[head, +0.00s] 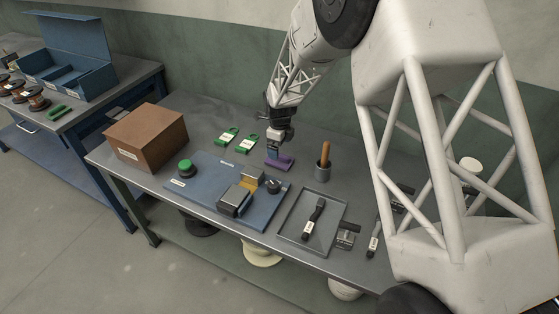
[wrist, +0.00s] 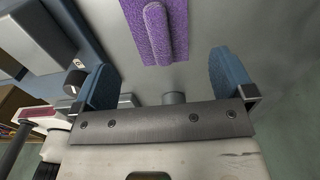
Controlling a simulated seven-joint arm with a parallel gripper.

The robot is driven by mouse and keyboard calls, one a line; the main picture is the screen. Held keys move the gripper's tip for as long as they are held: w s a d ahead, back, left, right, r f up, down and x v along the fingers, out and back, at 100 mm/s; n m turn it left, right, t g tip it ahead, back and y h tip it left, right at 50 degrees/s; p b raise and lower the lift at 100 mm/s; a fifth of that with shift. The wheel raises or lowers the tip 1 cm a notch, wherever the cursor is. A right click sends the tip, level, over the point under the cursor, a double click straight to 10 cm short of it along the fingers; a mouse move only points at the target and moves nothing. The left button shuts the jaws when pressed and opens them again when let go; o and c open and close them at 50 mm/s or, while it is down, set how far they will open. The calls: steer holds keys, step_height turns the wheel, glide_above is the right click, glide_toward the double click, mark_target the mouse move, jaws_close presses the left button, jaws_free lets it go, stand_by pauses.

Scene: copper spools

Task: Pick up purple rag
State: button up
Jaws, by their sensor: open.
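The purple rag (head: 281,163) lies on the grey workbench (head: 190,103), behind the right part of the blue board. In the wrist view the purple rag (wrist: 157,30) shows at the top centre, flat with a raised ridge along its middle. My gripper (head: 273,152) is right by the rag in the head view, fingers pointing down. In the wrist view my gripper (wrist: 172,82) is open, with its two blue fingers apart and nothing between them. The rag lies ahead of the fingers and between their lines. How high the fingertips are above the bench I cannot tell.
A blue board (head: 213,193) with a green button (head: 185,167) and a metal block lies in front. A tray (head: 311,218) is front right.

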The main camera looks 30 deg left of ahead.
mark_target(280, 156)
steer(key=shift+f, duration=0.3)
steer(key=shift+f, duration=2.6)
steer(key=c, duration=0.9)
steer(key=shift+c, duration=0.2)
steer(key=shift+r, duration=0.1)
steer(key=shift+r, duration=4.95)
